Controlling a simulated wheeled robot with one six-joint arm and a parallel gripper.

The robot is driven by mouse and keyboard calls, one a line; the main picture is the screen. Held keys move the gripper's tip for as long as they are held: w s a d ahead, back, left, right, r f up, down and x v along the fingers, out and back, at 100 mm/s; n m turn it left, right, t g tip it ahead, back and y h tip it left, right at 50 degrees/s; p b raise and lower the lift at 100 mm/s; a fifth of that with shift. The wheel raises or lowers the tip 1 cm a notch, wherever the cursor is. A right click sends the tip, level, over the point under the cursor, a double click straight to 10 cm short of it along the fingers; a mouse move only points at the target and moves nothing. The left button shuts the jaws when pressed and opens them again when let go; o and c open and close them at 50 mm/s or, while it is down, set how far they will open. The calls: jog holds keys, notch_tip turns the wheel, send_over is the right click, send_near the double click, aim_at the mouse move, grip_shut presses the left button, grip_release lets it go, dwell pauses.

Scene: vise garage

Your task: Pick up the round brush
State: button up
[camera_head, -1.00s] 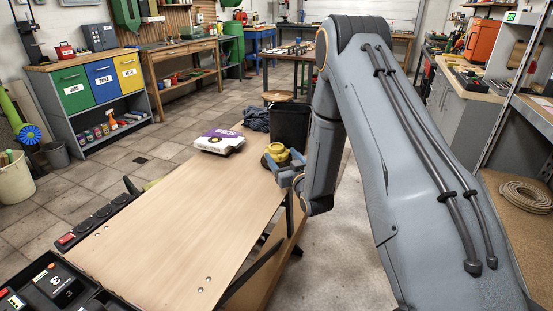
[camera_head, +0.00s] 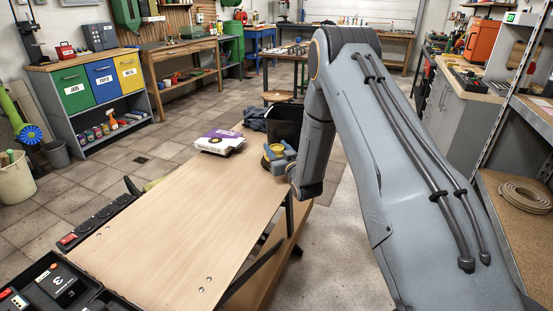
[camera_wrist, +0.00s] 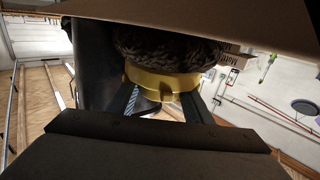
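The round brush (camera_wrist: 163,82) has a yellow body and dark, twisted bristles. In the wrist view its bristles point to the top of the picture, against the brown board. In the head view the brush (camera_head: 273,150) shows as a small yellow patch at the far right corner of the wooden tabletop (camera_head: 180,225), partly hidden by my gripper (camera_head: 281,163). In the wrist view the two fingers of my gripper (camera_wrist: 163,100) stand at either side of the yellow body, tips close to or touching its edges. Whether they press on it is not clear.
A white and purple package (camera_head: 219,142) lies left of the brush on the tabletop. A black bin (camera_head: 285,124) stands just behind the corner and fills the left of the wrist view. The front of the tabletop is clear. A black case (camera_head: 50,285) sits at lower left.

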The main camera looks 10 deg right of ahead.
jog(key=c, duration=0.4)
jog(key=shift+r, duration=0.1)
jog(key=r+p, duration=0.1)
jog(key=r, duration=0.1)
jog(key=r+p, duration=0.2)
jog(key=s+r+p, duration=0.1)
jog(key=r, duration=0.2)
jog(key=shift+a+r+p, duration=0.1)
jog(key=shift+a+p, duration=0.2)
jog(key=shift+a, duration=0.05)
jog(key=s+a+p, duration=0.1)
jog(key=s+a, duration=0.2)
jog(key=s, duration=0.2)
jog(key=s+a+p, duration=0.2)
jog(key=s+a, duration=0.2)
jog(key=s, duration=0.1)
jog(key=s+a+p, duration=0.2)
jog(key=s+a, duration=0.2)
jog(key=s, duration=0.1)
jog(key=shift+s+f, duration=0.1)
jog(key=shift+f, duration=0.15)
